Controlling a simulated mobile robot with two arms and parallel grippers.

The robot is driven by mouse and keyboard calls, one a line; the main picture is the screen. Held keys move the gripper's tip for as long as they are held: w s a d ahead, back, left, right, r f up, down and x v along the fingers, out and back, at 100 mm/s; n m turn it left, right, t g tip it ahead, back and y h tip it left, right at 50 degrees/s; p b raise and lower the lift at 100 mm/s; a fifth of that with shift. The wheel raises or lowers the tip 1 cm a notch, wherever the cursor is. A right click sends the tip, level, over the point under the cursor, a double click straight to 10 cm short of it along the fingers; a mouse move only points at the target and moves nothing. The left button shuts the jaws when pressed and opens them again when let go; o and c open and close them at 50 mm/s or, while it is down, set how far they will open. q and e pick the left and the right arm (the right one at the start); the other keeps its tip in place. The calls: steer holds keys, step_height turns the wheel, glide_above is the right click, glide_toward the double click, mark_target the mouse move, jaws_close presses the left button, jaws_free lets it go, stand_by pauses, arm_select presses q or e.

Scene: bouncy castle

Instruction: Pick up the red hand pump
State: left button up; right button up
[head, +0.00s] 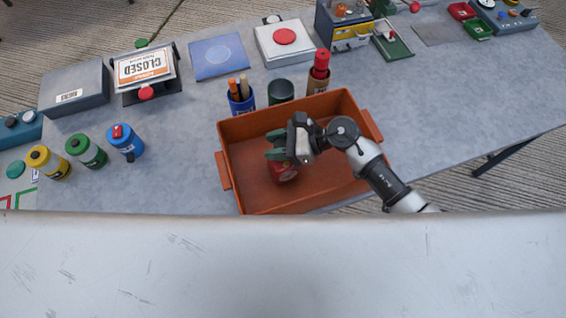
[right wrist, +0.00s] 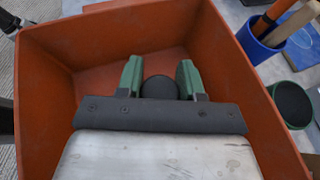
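A red object (head: 284,173), which looks like the red hand pump, lies in the orange-brown bin (head: 231,180), partly hidden under my right gripper. My right gripper (head: 274,144) is inside the bin above it, its green fingers spread apart. In the right wrist view a round black part (right wrist: 160,87) shows between the two fingers, probably the pump's end. The fingers look apart rather than clearly closed on it. My left gripper is not in view.
The bin's walls surround my right gripper. Behind it stand a blue cup (head: 241,100) with sticks, a dark green cup (head: 281,91) and a red-topped item (head: 320,66) in a holder. Yellow (head: 48,162), green (head: 86,151) and blue (head: 125,142) canisters stand left.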

jaws_close()
